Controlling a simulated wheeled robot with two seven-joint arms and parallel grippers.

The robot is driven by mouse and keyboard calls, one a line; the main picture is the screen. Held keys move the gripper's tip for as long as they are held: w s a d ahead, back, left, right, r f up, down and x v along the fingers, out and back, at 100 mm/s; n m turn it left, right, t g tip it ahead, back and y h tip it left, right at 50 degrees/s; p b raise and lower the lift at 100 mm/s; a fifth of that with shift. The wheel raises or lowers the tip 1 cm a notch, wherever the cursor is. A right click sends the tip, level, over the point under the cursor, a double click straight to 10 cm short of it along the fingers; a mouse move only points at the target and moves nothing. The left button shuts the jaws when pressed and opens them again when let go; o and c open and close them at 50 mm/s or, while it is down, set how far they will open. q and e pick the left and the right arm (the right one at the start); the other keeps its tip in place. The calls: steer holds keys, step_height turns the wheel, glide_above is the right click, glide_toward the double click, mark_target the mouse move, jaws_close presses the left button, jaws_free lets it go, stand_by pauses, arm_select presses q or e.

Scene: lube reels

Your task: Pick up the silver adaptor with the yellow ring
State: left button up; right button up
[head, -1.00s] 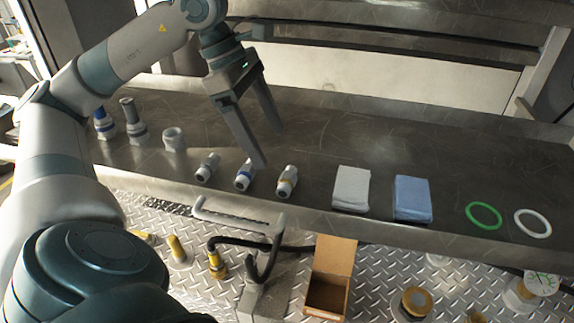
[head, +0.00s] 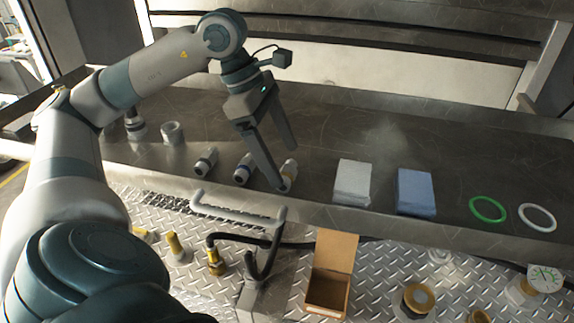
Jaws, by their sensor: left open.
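The silver adaptor with the yellow ring (head: 290,168) lies on the metal bench, the rightmost of three similar adaptors. My left gripper (head: 284,170) is open and pointing down over it. One finger reaches down in front of the adaptor's near end and partly hides it; the other ends just behind or beside it. I cannot tell whether either finger touches it. The adaptor with a blue ring (head: 244,168) and another silver adaptor (head: 206,161) lie to its left. My right gripper is not in view.
A white cloth stack (head: 352,182) and a blue one (head: 416,191) lie to the right. Beyond are a green ring (head: 488,209) and a white ring (head: 537,217). A grey handle (head: 238,220) and an open cardboard box (head: 330,278) are in front, below the bench edge.

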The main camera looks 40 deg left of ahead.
mark_target(287, 175)
arm_select(q)
steer(key=shift+b+x, duration=0.3)
steer(key=shift+x, duration=1.15)
steer(key=shift+w, duration=0.1)
steer(key=shift+c, duration=0.2)
steer(key=shift+r, duration=0.1)
steer(key=c, duration=1.2)
steer(key=shift+r, duration=0.15)
